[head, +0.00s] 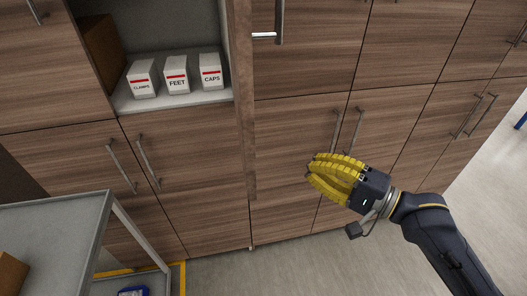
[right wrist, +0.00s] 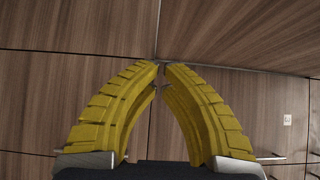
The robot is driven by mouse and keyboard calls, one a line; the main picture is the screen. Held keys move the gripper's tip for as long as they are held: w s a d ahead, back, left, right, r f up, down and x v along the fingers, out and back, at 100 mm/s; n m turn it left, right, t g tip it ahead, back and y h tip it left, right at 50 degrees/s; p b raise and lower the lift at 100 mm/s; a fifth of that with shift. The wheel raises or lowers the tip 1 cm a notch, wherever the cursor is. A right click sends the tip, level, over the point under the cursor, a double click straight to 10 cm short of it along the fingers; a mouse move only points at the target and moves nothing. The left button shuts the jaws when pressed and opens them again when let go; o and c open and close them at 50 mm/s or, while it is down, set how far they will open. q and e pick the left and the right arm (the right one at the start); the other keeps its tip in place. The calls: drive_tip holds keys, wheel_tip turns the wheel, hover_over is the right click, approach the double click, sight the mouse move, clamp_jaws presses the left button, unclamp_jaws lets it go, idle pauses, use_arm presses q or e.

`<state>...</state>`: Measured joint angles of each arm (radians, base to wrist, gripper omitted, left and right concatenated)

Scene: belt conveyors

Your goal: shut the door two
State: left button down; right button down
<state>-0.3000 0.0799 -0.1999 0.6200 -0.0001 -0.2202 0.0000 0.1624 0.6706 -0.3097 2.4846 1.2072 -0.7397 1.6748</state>
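An open wood-grain door (head: 241,100) stands out from the cabinet at the right side of an open compartment in the head view. I see it nearly edge-on, with its metal handle (head: 280,20) on its right face. No number shows on it. My right gripper (head: 311,166) is to the right of and below this door, apart from it in the picture, in front of the lower cabinet fronts. Its yellow fingers curve together and the tips (right wrist: 160,66) nearly meet in the right wrist view, with nothing visible between them. My left gripper is out of view.
White boxes labelled CLAMPS (head: 143,80), FEET (head: 177,76) and CAPS (head: 210,72) stand on the compartment shelf (head: 170,97) beside a brown box (head: 103,50). A grey table (head: 60,225) is at lower left. Closed fronts with bar handles surround the compartment. The floor (head: 300,270) is clear at lower middle.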

drive_tip(key=s+a+x, duration=0.1)
drive_tip(key=s+x, duration=0.1)
drive_tip(key=x, duration=1)
drive_tip(key=shift+a, duration=0.5)
drive_tip(key=shift+a, duration=0.1)
